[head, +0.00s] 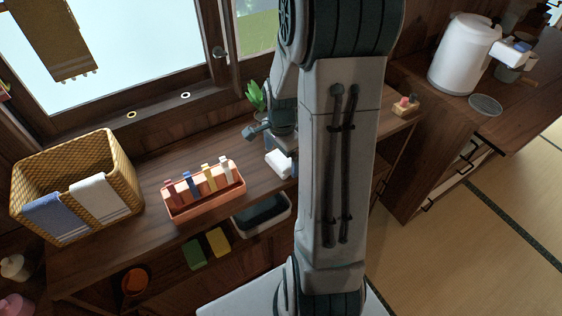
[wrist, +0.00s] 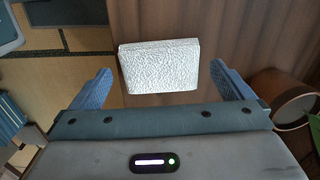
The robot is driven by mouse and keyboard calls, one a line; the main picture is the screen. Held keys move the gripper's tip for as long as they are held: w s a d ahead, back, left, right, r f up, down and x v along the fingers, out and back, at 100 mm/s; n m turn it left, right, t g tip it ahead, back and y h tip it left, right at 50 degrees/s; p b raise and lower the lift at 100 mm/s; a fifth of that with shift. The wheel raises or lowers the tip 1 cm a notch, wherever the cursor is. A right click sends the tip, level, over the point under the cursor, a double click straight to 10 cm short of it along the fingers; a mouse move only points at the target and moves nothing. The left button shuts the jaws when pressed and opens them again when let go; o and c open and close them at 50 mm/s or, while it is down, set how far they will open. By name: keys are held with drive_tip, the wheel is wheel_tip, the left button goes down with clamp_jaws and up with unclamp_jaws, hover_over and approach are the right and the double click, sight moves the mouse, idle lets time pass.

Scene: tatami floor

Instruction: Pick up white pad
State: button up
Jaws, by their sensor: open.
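The white pad (wrist: 159,66) is a pale, rough-textured block in the wrist view, lying on the dark wooden counter. It sits between the two blue fingers of my gripper (wrist: 160,88), slightly beyond their tips, with a gap on each side. My gripper is open and empty. In the head view the white pad (head: 279,163) shows on the counter just below my gripper (head: 268,136), partly cut off by my arm. The exact height of the fingers above the pad is hard to tell.
An orange rack (head: 207,197) with several coloured clips stands left of the pad. A wicker basket (head: 120,170) with towels is farther left. A potted plant (head: 256,96) stands behind by the window. A white kettle (head: 462,52) stands at the right.

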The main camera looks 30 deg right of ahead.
drive_tip(key=shift+f, duration=0.9)
drive_tip(key=shift+c, duration=0.3)
drive_tip(key=c, duration=0.8)
drive_tip(key=shift+c, duration=0.2)
drive_tip(key=shift+r, duration=0.15)
drive_tip(key=shift+r, duration=0.55)
wheel_tip(320, 180, up, 3)
drive_tip(key=shift+w+r, duration=0.1)
drive_tip(key=s+d+r, duration=0.6)
drive_tip(key=s, duration=0.4)
drive_tip(key=shift+r, duration=0.25)
